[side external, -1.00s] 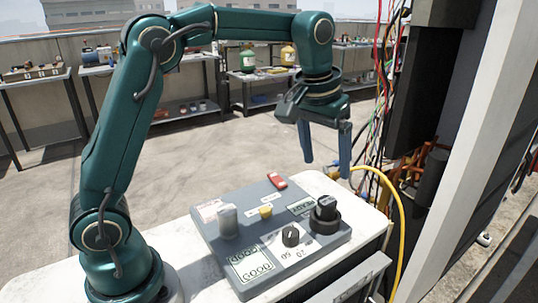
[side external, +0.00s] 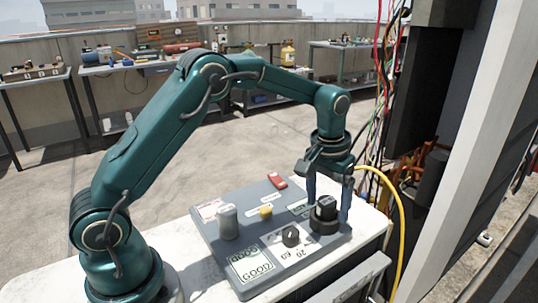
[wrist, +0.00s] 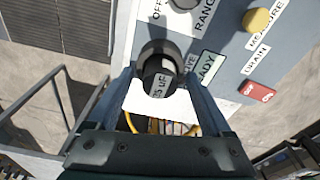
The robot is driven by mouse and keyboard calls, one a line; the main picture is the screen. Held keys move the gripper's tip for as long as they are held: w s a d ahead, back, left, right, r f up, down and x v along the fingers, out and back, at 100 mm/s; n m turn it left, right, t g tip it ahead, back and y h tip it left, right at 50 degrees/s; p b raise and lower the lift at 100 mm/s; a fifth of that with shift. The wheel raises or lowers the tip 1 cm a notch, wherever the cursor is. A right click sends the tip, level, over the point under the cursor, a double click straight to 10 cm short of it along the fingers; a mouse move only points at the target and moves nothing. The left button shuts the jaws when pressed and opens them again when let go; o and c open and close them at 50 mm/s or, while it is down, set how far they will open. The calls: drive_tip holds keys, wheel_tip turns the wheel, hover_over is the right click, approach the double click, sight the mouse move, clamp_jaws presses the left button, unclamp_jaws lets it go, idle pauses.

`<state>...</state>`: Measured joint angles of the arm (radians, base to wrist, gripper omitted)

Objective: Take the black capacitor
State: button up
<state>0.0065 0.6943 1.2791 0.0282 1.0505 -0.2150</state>
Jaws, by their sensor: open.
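The black capacitor (side external: 326,208) is a short dark cylinder with a pale label. It stands upright in a dark round socket (side external: 325,225) at the right end of the grey test panel (side external: 285,262). It also shows in the wrist view (wrist: 160,82), between and just ahead of the fingers. My gripper (side external: 329,205) is open, pointing down over the socket, with one blue finger on each side of the capacitor. I cannot tell whether either finger touches it.
The panel also carries a grey cylinder (side external: 228,222), a yellow button (side external: 266,212), a black knob (side external: 291,236) and a red switch (side external: 278,181). A yellow hose (side external: 402,215) and hanging wires (side external: 378,130) run close on the right, beside a tall cabinet (side external: 455,110).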

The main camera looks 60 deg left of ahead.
clamp_jaws()
